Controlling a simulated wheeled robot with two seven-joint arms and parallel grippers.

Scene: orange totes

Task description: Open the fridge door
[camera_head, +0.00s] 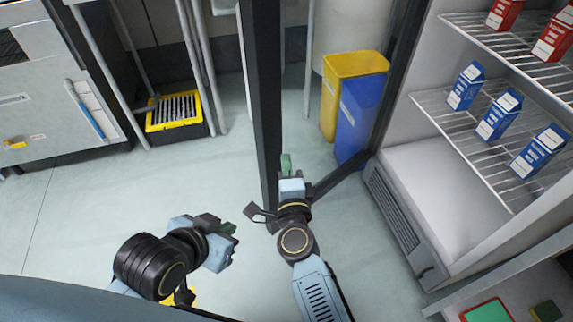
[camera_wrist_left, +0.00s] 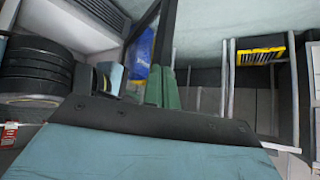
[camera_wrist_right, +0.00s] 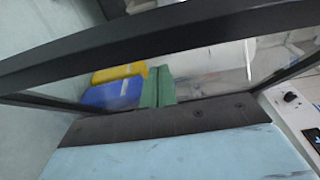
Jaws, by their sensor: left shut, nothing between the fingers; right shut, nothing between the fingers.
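The fridge (camera_head: 430,190) stands at the right with its inside and wire shelves showing. Its glass door has a dark frame (camera_head: 262,90) and stands swung open, away from the fridge body. In the right wrist view the dark door frame (camera_wrist_right: 130,45) crosses close in front of the fingers. My right gripper (camera_head: 286,164) is shut and empty beside the door's free edge; I cannot tell whether it touches. Its green fingers show together in the right wrist view (camera_wrist_right: 157,87). My left gripper (camera_head: 230,229) is shut and empty, left of the door and apart from it.
Yellow bin (camera_head: 352,66) and blue bin (camera_head: 362,112) stand behind the door glass. Blue cartons (camera_head: 498,115) and red cartons (camera_head: 552,38) sit on the fridge shelves. A black and yellow crate (camera_head: 178,115) is at the back left. Floor left of the door is clear.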

